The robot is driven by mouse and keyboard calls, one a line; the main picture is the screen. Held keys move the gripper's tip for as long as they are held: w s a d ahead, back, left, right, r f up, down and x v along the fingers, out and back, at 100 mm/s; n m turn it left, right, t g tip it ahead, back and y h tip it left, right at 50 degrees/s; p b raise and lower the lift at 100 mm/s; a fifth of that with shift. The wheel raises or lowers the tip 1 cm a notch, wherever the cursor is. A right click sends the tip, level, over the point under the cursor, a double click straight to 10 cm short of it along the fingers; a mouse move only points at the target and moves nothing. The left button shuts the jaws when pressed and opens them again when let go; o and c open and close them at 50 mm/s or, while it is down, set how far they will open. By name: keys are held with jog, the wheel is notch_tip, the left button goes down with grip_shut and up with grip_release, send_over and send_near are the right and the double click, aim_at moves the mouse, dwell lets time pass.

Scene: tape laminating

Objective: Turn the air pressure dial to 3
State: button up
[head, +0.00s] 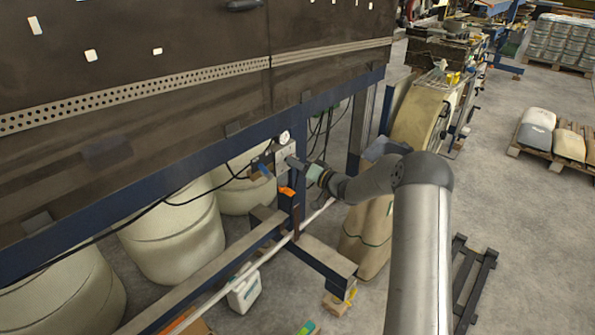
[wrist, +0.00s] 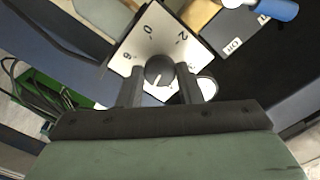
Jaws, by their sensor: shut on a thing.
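The air pressure dial is a pale square plate (wrist: 152,46) with black numbers and a round dark knob (wrist: 158,68) at its centre. The 0 and 2 show at the top, and a digit that looks like a 6 or 8 shows at left. A white pointer mark on the knob points down toward my gripper. My gripper (wrist: 160,76) is shut on the knob, one dark finger at each side. The fingers hide part of the scale at the lower sides. In the head view, my gripper (head: 303,166) reaches the small panel (head: 285,154) under the machine.
A round white gauge (head: 284,137) sits above the panel. A blue handle (wrist: 275,8) and a labelled box (wrist: 234,43) are close beside the plate. Cables hang behind. A blue beam (head: 200,152) runs above, and an orange item (head: 287,191) sits on a post below.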

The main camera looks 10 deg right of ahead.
jog(key=shift+f+n+b, duration=0.1)
jog(key=shift+n+b, duration=9.35)
jog(key=shift+n, duration=0.85)
jog(key=o, duration=1)
jog(key=shift+c, duration=0.2)
jog(key=shift+d, duration=0.1)
jog(key=p+v, duration=0.1)
jog(key=v, duration=1.6)
jog(key=shift+s+p, duration=0.25)
jog(key=shift+p, duration=0.05)
